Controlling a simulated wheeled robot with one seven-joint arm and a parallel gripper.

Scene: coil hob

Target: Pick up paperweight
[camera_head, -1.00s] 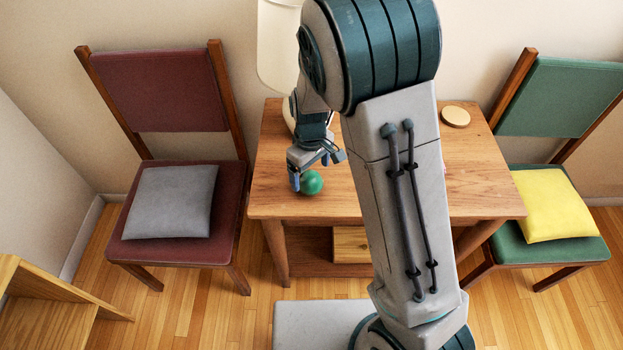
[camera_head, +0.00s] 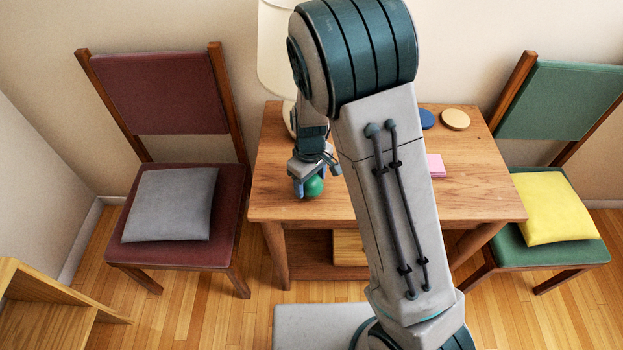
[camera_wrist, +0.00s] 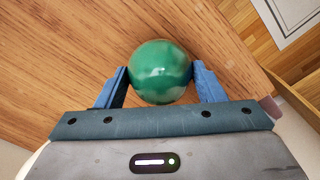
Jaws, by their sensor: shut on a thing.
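The paperweight is a glossy green ball (camera_head: 314,187) at the left front part of the wooden table (camera_head: 470,190). My gripper (camera_head: 310,186) is at the ball, with its blue fingers around it. In the wrist view the green ball (camera_wrist: 160,72) sits between the two blue fingertips of my gripper (camera_wrist: 160,78), one on each side, and the gripper is shut on it. Whether the ball touches the tabletop is hard to tell from these views.
A cream lamp (camera_head: 277,50) stands at the table's back left, partly behind my arm. A blue disc (camera_head: 427,119), a tan disc (camera_head: 456,119) and pink notes (camera_head: 436,166) lie on the right. A red chair (camera_head: 180,190) and a green chair (camera_head: 560,130) flank the table.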

